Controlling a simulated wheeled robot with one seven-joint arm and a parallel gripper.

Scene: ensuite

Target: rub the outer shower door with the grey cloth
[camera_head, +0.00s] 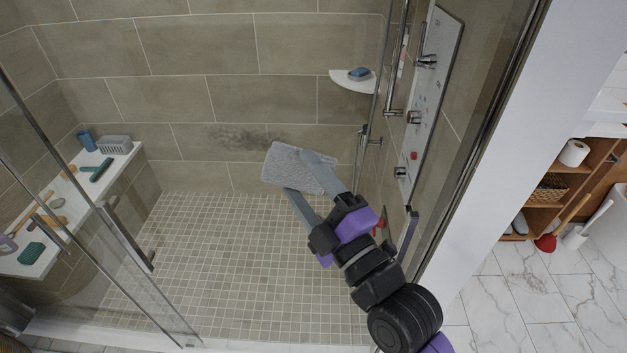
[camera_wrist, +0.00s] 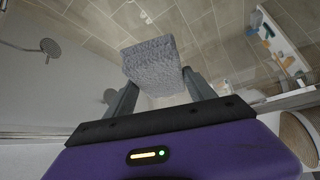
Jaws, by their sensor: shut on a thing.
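The grey cloth (camera_head: 290,166) is a pale, textured, block-like pad. My gripper (camera_head: 308,174) is shut on it, with one finger on each side, inside the shower space. In the wrist view the cloth (camera_wrist: 153,65) sticks out beyond the fingertips of my gripper (camera_wrist: 158,92). A clear glass shower door with a metal handle (camera_head: 126,236) stands at the left, apart from the cloth. Overlapping glass edges there leave unclear which pane is the outer one. Whether the cloth touches any surface cannot be told.
A white bench (camera_head: 85,185) with bottles, brushes and a sponge stands at the left behind glass. A corner shelf (camera_head: 352,82) holds a blue soap. A shower panel (camera_head: 430,90) is at right. A dark smudge (camera_head: 240,138) marks the back wall. The tiled shower floor (camera_head: 225,260) is clear.

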